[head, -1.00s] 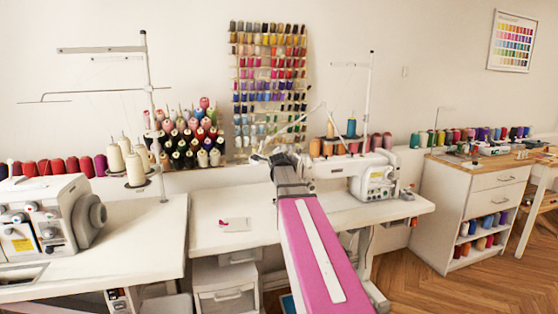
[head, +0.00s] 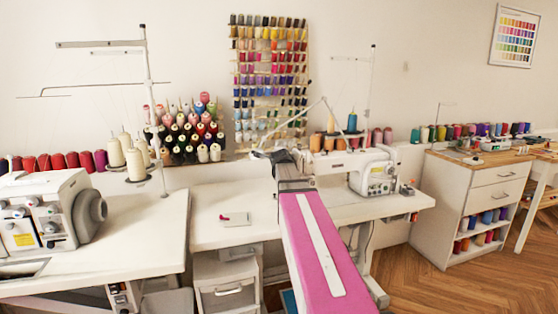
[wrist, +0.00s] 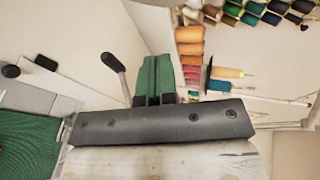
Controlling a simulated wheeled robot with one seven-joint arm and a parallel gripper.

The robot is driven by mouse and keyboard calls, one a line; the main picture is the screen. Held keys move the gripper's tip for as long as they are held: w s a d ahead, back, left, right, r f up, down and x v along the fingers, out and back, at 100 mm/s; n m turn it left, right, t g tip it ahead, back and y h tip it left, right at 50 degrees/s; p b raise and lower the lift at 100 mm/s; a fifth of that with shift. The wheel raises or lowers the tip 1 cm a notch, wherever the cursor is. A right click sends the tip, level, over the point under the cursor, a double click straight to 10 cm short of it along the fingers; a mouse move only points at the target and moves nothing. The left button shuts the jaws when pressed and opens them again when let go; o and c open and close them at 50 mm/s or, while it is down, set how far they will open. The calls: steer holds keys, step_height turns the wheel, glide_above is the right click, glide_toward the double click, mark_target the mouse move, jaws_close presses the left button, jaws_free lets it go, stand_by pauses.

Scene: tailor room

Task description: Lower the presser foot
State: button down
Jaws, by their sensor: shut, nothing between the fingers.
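The white sewing machine (head: 350,165) stands on the middle table. My arm covers its left end in the head view, so the presser foot is hidden there. My gripper (head: 270,153) is at that left end, small and partly covered by my arm. In the wrist view my gripper (wrist: 156,60) shows two green fingers pressed together, with nothing between them. A thin grey lever with a dark knob (wrist: 110,61) shows just left of the fingers, apart from them in the picture. I cannot tell for sure whether it is the presser foot lever.
The middle table (head: 222,205) carries a small white and red item (head: 235,219) left of my arm. Another machine (head: 45,212) stands on the left table. Thread stands (head: 150,100) rise behind. A drawer cabinet (head: 470,195) is at right. Wooden floor (head: 405,280) is open before it.

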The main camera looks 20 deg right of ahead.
steer(key=shift+s+d+r, duration=0.1)
steer(key=shift+s+r, duration=0.25)
steer(key=shift+s, duration=0.5)
steer(key=shift+s+d+r, duration=0.1)
steer(key=shift+s+r, duration=0.3)
steer(key=shift+s, duration=0.45)
steer(key=shift+s+d+r, duration=0.1)
steer(key=shift+s+r, duration=0.25)
steer(key=shift+s, duration=0.5)
